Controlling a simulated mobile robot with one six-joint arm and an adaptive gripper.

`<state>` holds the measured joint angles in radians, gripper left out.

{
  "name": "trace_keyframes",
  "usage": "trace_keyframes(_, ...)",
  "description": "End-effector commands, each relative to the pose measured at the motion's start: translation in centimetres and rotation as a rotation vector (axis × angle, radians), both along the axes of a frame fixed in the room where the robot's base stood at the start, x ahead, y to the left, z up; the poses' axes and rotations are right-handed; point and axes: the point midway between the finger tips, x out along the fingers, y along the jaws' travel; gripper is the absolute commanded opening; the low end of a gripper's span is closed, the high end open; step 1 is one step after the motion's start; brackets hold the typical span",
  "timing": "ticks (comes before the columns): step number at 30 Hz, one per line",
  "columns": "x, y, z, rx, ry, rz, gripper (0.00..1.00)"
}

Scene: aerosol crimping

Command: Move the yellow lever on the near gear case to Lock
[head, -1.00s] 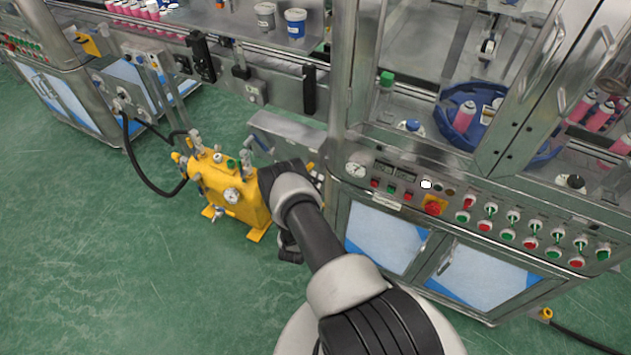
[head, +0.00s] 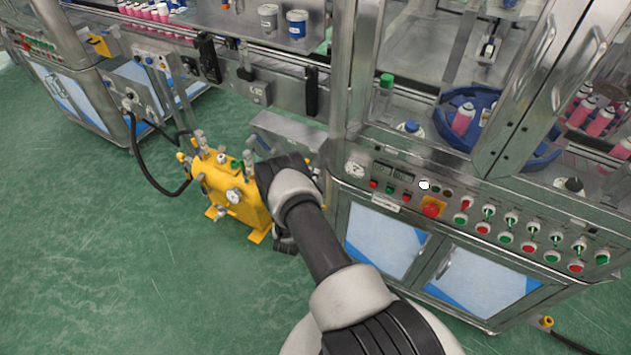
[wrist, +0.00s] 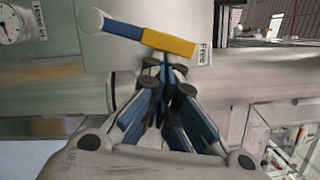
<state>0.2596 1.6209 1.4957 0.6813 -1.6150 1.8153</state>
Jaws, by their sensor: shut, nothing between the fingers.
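In the wrist view the lever has a yellow grip (wrist: 168,41), a blue shaft and a round grey end (wrist: 91,20) at the left. It slants slightly down to the right, and its yellow end lies beside the "Free" label (wrist: 204,54). My gripper (wrist: 166,72) is shut and empty, with its fingertips just below the yellow grip in the picture. I cannot tell whether they touch it. No Lock label is readable. In the head view my arm covers the lever and the fingertips.
A round gauge (wrist: 10,24) sits left of the lever in the wrist view. In the head view a yellow machine (head: 222,185) stands left of my arm, and a steel cabinet with a button panel (head: 465,212) stands at the right. Green floor (head: 90,270) is open at the left.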

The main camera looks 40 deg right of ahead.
Motion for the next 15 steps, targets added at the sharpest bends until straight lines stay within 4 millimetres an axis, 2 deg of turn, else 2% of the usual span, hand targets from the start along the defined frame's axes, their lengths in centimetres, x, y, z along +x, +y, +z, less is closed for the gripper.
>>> trace_keyframes(6,1.9,0.6,1.4,-0.077,0.177,0.003,0.0)
trace_keyframes(15,3.8,1.4,2.2,-0.182,0.434,0.002,0.0)
